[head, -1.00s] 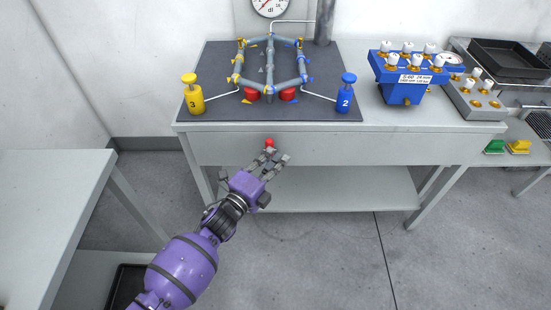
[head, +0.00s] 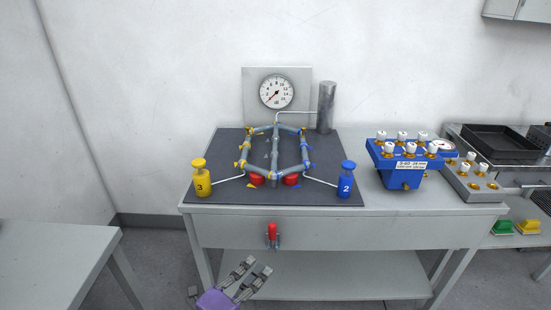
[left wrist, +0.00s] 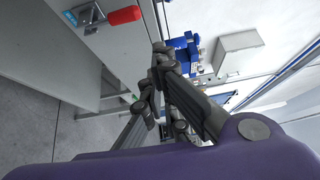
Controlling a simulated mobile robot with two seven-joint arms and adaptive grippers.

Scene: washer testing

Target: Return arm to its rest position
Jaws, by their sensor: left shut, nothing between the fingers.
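My left gripper (head: 257,267) is at the bottom of the head view, with its purple wrist cut off by the lower edge. It is in front of the workbench (head: 380,235) and below the bench top. Its fingers are shut with nothing between them. In the left wrist view the dark grey fingers (left wrist: 156,85) reach up from the purple housing. A red-handled valve (head: 272,231) on the bench front stands clear above the fingertips; it also shows in the left wrist view (left wrist: 123,16). My right gripper is not in view.
On the bench, a dark mat (head: 225,140) carries a pipe ring (head: 275,150), a yellow bottle (head: 202,180) and a blue bottle (head: 345,182). A gauge (head: 276,92) stands behind. A blue valve block (head: 405,165) is right. A grey table (head: 50,260) is left.

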